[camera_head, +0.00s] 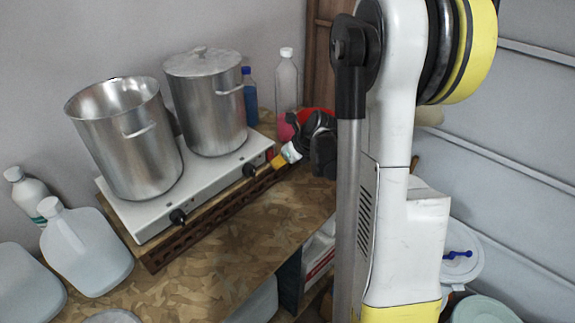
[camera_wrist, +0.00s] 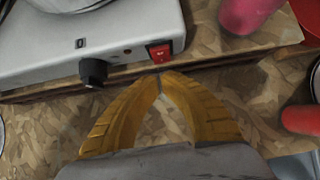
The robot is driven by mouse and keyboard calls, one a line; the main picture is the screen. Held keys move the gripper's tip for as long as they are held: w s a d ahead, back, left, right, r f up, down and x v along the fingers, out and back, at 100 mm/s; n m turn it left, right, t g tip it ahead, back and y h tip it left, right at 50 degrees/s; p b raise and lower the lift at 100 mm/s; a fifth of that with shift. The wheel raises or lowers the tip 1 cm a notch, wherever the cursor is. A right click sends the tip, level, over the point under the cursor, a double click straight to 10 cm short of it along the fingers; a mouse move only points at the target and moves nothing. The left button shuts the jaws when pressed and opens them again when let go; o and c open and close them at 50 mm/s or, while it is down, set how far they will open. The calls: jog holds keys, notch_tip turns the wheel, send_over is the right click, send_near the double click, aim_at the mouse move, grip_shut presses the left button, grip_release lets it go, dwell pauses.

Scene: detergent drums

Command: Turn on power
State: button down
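A white two-burner hot plate (camera_head: 213,187) stands on the wooden table, with a black knob (camera_head: 178,217) and a second knob (camera_head: 250,170) on its front. In the wrist view its front (camera_wrist: 120,58) bears a red power switch (camera_wrist: 160,52), right of a black knob (camera_wrist: 93,72). My gripper (camera_wrist: 160,76) has its yellow fingers drawn together at the tips, with nothing between them. The tips are just below the switch in the wrist view; I cannot tell whether they touch it. In the head view my gripper (camera_head: 279,161) is at the plate's right front corner.
An open pot (camera_head: 135,155) and a lidded pot (camera_head: 207,110) stand on the hot plate. Bottles (camera_head: 287,80) stand behind it on the right, jugs (camera_head: 85,250) at left. The table in front (camera_head: 215,245) is clear.

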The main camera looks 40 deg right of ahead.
jog(key=shift+w, duration=0.5)
jog(key=shift+a, duration=0.1)
jog(key=shift+w+f+b, duration=0.35)
jog(key=shift+f+b, duration=0.05)
jog(key=shift+b, duration=0.25)
jog(key=shift+w, duration=0.1)
jog(key=shift+r, duration=0.35)
